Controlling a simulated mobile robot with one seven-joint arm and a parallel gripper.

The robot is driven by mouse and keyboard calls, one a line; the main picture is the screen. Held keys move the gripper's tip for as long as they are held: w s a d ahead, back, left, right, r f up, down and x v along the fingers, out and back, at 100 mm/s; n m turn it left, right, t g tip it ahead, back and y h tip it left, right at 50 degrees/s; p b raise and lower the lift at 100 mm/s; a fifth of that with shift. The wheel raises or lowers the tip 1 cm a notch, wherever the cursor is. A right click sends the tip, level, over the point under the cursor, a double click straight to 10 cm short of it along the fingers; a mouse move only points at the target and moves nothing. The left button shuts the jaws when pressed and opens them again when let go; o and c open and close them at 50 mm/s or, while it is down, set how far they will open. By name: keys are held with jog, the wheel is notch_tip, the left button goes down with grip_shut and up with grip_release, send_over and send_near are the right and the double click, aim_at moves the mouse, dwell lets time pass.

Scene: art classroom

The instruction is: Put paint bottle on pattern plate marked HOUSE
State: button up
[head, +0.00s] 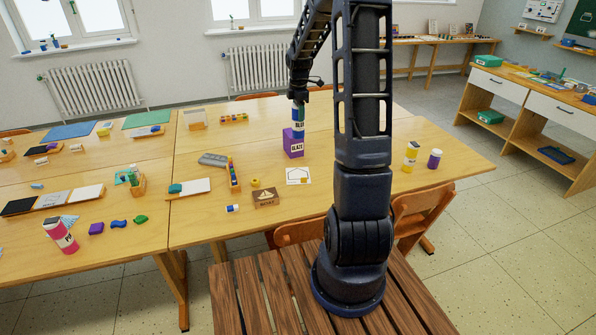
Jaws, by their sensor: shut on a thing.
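My gripper (298,97) is shut on a blue paint bottle (298,124) with a white label band and hangs over the middle of the table. The bottle is upright. Its lower end appears directly above a purple box marked GLAZE (293,149); I cannot tell whether they touch. A white plate with a house outline (291,173) lies flat in front of the purple box, nearer to me, with a small yellow thing at its lower edge. No word is readable on it. The fingers are small and dark in this view.
A brown block with a boat shape (265,198) and a small yellow pot (255,183) stand left of the plate. A crayon holder (234,180) is farther left. Yellow (411,157) and purple (434,159) bottles stand at the right. My arm hides part of the table.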

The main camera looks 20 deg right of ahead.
notch_tip(320, 180, down, 20)
jog(key=shift+s+a, duration=0.2)
dwell(0.5)
jog(key=shift+f, duration=0.1)
jog(key=o, duration=1.3)
jog(key=shift+c, duration=0.2)
